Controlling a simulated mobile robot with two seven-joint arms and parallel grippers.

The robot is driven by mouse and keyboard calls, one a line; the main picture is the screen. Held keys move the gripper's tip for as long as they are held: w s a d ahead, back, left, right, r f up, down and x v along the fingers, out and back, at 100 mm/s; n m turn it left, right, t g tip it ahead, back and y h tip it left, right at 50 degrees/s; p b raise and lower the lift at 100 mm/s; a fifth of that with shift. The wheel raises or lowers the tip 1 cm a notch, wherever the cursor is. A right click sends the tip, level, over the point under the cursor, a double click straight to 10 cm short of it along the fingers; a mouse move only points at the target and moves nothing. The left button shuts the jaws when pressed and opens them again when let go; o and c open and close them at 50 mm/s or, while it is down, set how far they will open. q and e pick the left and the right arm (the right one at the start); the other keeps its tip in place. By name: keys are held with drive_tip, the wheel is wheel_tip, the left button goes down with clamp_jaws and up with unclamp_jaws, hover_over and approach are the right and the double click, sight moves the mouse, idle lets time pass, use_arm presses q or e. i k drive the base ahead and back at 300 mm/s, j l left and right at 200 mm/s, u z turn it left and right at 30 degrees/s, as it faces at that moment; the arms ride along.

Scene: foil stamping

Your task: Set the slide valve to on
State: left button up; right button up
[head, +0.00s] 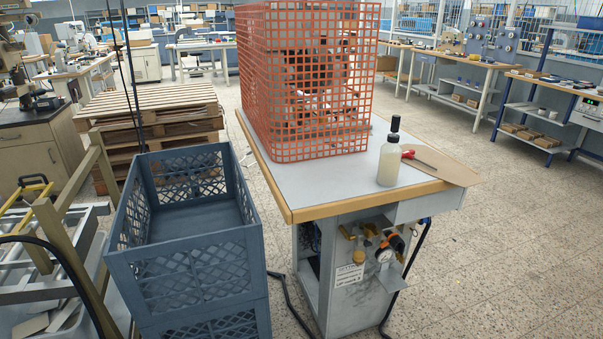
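A group of air fittings (370,240) is mounted on the front of the grey machine cabinet (352,300), below the table top. It has brass-yellow parts, an orange and black knob (397,243) and a round white-faced gauge (384,255). The slide valve probably belongs to this group, but it is too small here to pick out or to read its position. A white label (349,275) sits below the fittings. Neither of my grippers is in view.
A red mesh guard (320,130) encloses the machine on the table (420,198). Stacked blue-grey crates (190,260) stand left of the cabinet. Dark hoses reach the floor. Floor at right (500,270) is clear.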

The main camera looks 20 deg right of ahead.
sight(425, 220)
drive_tip(key=z, duration=1.3)
